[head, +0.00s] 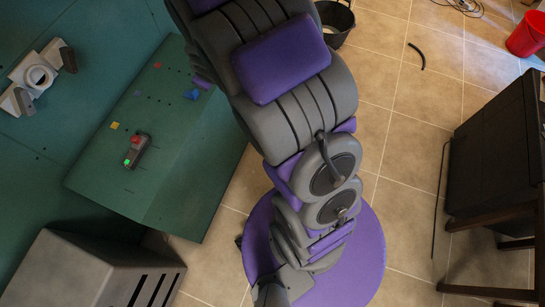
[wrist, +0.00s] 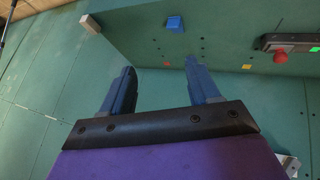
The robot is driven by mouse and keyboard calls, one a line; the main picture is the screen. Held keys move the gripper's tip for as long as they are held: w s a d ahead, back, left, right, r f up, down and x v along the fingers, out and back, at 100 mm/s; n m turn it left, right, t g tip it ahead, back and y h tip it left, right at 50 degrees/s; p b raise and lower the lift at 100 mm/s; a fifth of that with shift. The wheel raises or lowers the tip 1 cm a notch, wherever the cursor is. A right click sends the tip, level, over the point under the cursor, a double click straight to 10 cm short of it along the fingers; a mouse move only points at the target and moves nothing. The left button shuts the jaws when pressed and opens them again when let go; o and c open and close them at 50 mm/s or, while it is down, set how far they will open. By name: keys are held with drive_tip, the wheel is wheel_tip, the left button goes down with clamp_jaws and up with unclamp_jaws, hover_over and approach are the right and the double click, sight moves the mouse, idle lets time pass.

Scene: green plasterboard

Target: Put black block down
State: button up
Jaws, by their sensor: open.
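My gripper (wrist: 159,66) is open in the wrist view, its two dark blue fingers apart with nothing between them. The green board (wrist: 225,40) lies beyond the fingertips. I cannot make out a clearly black block in either view. A small grey block (wrist: 90,23) sits at the board's corner in the wrist view, up and left of the fingers, apart from them. In the head view my arm covers part of the board (head: 190,170) and most of my gripper.
A blue block (wrist: 175,24) is on the board, also in the head view (head: 192,94). A control box (head: 136,150) has a red button and a green patch. A yellow square (head: 115,125) lies near it. A slotted grey cabinet (head: 80,275) stands at bottom left.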

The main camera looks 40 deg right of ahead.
drive_tip(key=s+d+r+m+g+h, duration=0.15)
drive_tip(key=s+r, duration=0.25)
drive_tip(key=s, duration=0.4)
drive_tip(key=s+d+r+m+g+h, duration=0.1)
drive_tip(key=s+d+r+m+g, duration=0.15)
drive_tip(key=s+r, duration=0.45)
drive_tip(key=s+a+r+m+g+y, duration=0.1)
drive_tip(key=s+a+g, duration=0.1)
drive_tip(key=s, duration=0.9)
drive_tip(key=s+a+r+m+g+y, duration=0.1)
drive_tip(key=s+a+g, duration=0.2)
drive_tip(key=s, duration=0.9)
drive_tip(key=shift+s+a+r+y, duration=0.3)
drive_tip(key=shift+a+r+y, duration=0.1)
drive_tip(key=shift+a, duration=0.55)
